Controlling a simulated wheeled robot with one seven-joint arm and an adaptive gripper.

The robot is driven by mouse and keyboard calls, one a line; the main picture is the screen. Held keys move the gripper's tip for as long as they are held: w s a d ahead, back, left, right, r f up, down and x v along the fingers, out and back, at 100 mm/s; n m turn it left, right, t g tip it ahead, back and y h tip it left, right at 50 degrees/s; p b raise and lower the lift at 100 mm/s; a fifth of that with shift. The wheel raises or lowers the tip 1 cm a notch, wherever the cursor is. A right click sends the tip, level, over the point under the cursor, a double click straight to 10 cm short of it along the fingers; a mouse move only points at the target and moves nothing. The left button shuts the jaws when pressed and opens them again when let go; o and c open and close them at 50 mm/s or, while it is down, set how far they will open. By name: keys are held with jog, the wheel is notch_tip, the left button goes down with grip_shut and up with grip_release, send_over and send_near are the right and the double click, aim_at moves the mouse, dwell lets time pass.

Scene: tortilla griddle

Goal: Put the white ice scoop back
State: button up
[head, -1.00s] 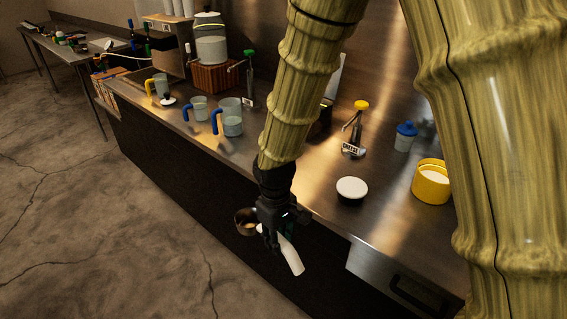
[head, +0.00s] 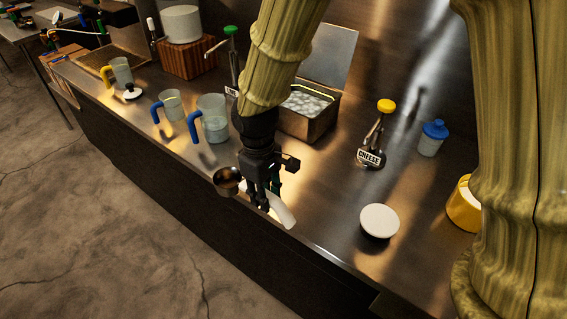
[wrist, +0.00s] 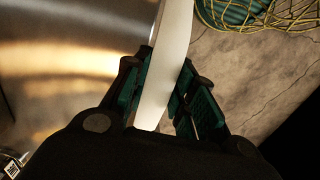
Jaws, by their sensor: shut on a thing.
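The ice scoop's white handle (head: 282,212) is held in my gripper (head: 262,200), which is shut on it, above the counter's front edge. A metal cup (head: 227,182) shows at the gripper's left, seemingly the scoop's bowl; its join to the handle is hidden by the fingers. In the wrist view the white handle (wrist: 171,50) runs between the two fingers of my gripper (wrist: 160,95). A steel bin (head: 308,124) full of pale ice-like pieces (head: 303,103) stands behind the gripper, its lid (head: 327,52) raised.
Jugs with blue handles (head: 212,122) stand left of my gripper. A cheese pump (head: 372,145), a white round lid (head: 379,221), a blue-capped cup (head: 432,138) and a yellow tub (head: 464,207) are to the right. Bare counter (head: 325,190) lies between.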

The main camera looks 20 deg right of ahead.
jog(key=shift+w+d+r, duration=0.15)
jog(key=shift+w+d, duration=0.25)
jog(key=shift+w, duration=0.3)
jog(key=w+d+f+p, duration=0.1)
jog(key=w+d+p, duration=0.1)
jog(key=d, duration=0.2)
jog(key=w+d+f+p, duration=0.1)
jog(key=w+d+p, duration=0.1)
jog(key=d, duration=0.2)
jog(key=w+d+f+p, duration=0.1)
jog(key=w+d+p, duration=0.1)
jog(key=w+d, duration=0.1)
jog(key=shift+w+d+f, duration=0.1)
jog(key=shift+d+f, duration=0.15)
jog(key=shift+d, duration=0.4)
jog(key=shift+f+p, duration=0.3)
jog(key=shift+s+a+f, duration=0.15)
jog(key=shift+s, duration=0.1)
jog(key=shift+w+f, duration=0.1)
jog(key=shift+f, duration=0.15)
